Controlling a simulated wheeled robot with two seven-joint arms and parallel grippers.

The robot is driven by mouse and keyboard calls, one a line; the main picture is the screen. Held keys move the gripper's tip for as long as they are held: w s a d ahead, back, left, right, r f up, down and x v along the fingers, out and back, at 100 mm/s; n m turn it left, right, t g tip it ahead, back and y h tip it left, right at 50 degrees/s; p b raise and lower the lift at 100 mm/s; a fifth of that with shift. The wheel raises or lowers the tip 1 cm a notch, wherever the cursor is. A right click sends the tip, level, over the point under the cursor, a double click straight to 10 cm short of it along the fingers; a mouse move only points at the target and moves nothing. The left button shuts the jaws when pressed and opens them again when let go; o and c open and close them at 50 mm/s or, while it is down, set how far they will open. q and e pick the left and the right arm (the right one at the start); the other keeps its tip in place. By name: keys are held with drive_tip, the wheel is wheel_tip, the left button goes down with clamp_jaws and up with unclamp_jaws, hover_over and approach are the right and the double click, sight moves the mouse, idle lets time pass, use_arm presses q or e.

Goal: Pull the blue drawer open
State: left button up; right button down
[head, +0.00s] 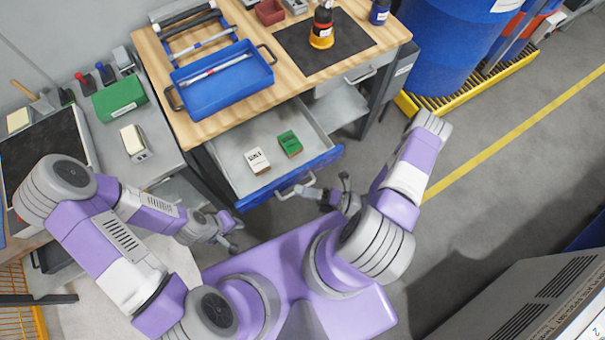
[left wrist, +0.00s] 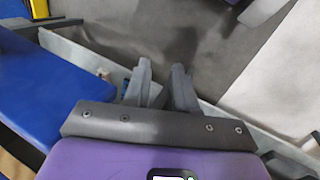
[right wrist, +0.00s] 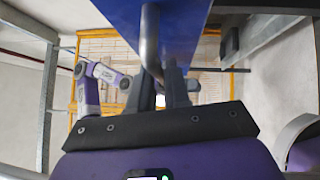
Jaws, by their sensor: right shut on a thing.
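The blue drawer (head: 318,166) under the wooden workbench stands pulled out, with its grey inside showing. Its grey handle (head: 296,186) is on the blue front. My right gripper (head: 306,190) is shut on this handle. In the right wrist view the handle (right wrist: 151,40) runs down between the fingers (right wrist: 161,85), and the blue front (right wrist: 182,25) fills the top. My left gripper (head: 231,238) is left of the drawer front, apart from it. In the left wrist view its fingers (left wrist: 160,88) are apart with nothing between them.
A white box (head: 257,160) and a green box (head: 290,144) lie in the drawer. A blue tray (head: 222,80) and a bottle (head: 322,28) on a dark mat are on the bench. A grey side table (head: 160,150) stands left.

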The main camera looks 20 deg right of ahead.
drive_tip(key=c, duration=1.2)
unclamp_jaws()
drive_tip(key=shift+o, duration=0.2)
drive_tip(key=shift+d, duration=0.1)
drive_tip(key=v, duration=0.7)
drive_tip(key=shift+s+d, duration=0.15)
